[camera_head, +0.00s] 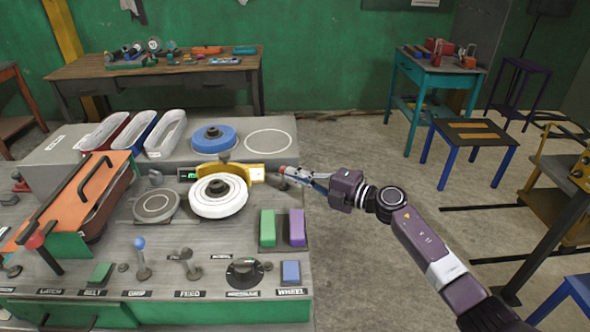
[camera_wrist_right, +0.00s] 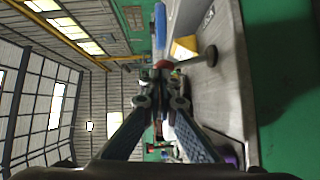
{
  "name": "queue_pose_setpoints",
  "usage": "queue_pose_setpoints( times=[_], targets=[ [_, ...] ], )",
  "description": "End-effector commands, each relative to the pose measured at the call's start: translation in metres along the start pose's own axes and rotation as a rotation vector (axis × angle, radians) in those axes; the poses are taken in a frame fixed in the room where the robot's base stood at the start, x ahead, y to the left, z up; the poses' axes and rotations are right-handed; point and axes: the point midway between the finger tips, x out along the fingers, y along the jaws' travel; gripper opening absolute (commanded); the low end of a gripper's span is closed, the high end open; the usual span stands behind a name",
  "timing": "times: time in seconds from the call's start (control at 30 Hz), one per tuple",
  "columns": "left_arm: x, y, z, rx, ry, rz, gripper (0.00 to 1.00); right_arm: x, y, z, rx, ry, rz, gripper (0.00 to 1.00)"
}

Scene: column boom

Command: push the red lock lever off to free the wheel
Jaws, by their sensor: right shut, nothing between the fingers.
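The white wheel (camera_head: 218,197) with a dark hub sits on the grey bench, under a yellow bracket (camera_head: 235,171). A small red tip (camera_head: 283,170), which looks like the lock lever, shows at the bracket's right end. My right gripper (camera_head: 290,173) reaches in from the right, shut and empty, with its fingertips right at the red tip. I cannot tell whether they touch. In the right wrist view a red piece (camera_wrist_right: 163,65) shows just beyond the closed fingers (camera_wrist_right: 160,88). My left gripper is out of view.
A blue wheel (camera_head: 213,139) and an empty ring mark (camera_head: 269,143) lie behind. Green (camera_head: 267,229) and purple (camera_head: 297,228) blocks stand near the right edge. Levers and an orange lid (camera_head: 75,200) are at the left. Open floor lies right of the bench.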

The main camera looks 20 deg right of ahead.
Motion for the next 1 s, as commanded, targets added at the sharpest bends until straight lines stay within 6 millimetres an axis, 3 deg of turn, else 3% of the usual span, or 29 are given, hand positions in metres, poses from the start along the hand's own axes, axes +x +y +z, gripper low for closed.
queue_pose_setpoints(
  times=[0.1, 0.4, 1.0],
  targets=[
    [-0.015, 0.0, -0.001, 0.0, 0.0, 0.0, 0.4, 0.006, 0.009, 0.006, 0.001, 0.0, 0.004, 0.0],
    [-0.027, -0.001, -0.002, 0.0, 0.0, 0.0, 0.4, 0.017, 0.016, 0.025, 0.103, 0.002, -0.073, 0.0],
    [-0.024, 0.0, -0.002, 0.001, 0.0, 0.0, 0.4, 0.027, 0.014, 0.037, 0.106, 0.002, -0.069, 0.0]
  ],
)
